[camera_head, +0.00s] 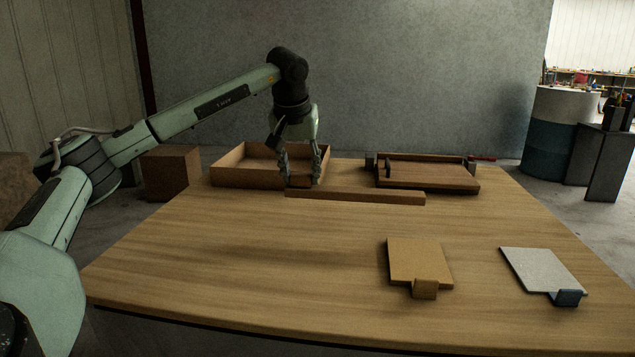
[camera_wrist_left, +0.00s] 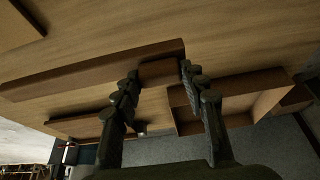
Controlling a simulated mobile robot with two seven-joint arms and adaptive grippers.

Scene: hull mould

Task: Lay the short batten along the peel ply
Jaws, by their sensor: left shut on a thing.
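My left gripper (camera_head: 302,181) is at the back of the table, fingers pointing down, just behind the left end of a long wooden batten (camera_head: 365,197). It is shut on a short brown wooden piece, which I take for the short batten (camera_wrist_left: 160,72), seen between the fingertips in the left wrist view; the fingers partly hide it. I cannot tell whether it is clear of the table. A pale grey-white sheet (camera_head: 540,268) with a dark blue block at its front edge lies at the front right; it may be the peel ply. My right gripper is not in view.
An open wooden box (camera_head: 228,177) stands just left of and behind the gripper. A dark wooden tray (camera_head: 432,185) stands at the back right. A tan board (camera_head: 415,259) with a small block lies front centre. The front left of the table is bare.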

